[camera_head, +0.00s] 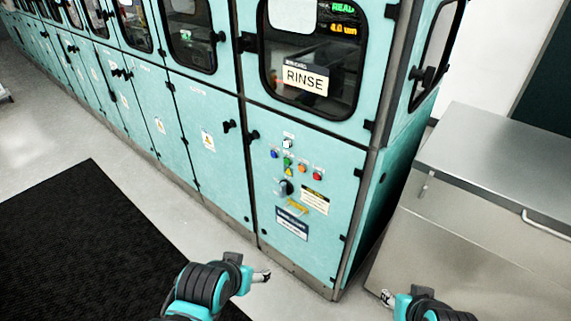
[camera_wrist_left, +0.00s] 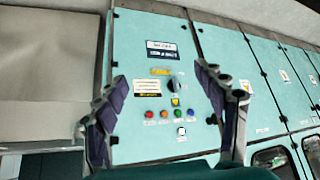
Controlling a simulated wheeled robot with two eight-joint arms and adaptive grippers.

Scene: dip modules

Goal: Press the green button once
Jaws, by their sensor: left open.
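The green button (camera_head: 287,161) is in a row of coloured buttons on the teal cabinet's front panel, between a blue button (camera_head: 274,154) and an orange button (camera_head: 301,167). The green button (camera_wrist_left: 177,113) also shows between the fingers in the left wrist view, where the panel appears upside down. My left gripper (camera_head: 262,275) is low in front of the cabinet, below the buttons and apart from them. It is open and empty, with its fingers (camera_wrist_left: 160,72) spread wide. My right gripper (camera_head: 386,297) is at the lower right; its jaws are too small to judge.
A red button (camera_head: 317,176), a white button (camera_head: 288,143) and a black knob (camera_head: 285,187) are close to the green one. A yellow handle-like piece (camera_head: 298,208) is lower on the panel. A metal cabinet (camera_head: 470,235) stands at right. The floor at left is clear, with a black mat (camera_head: 85,250).

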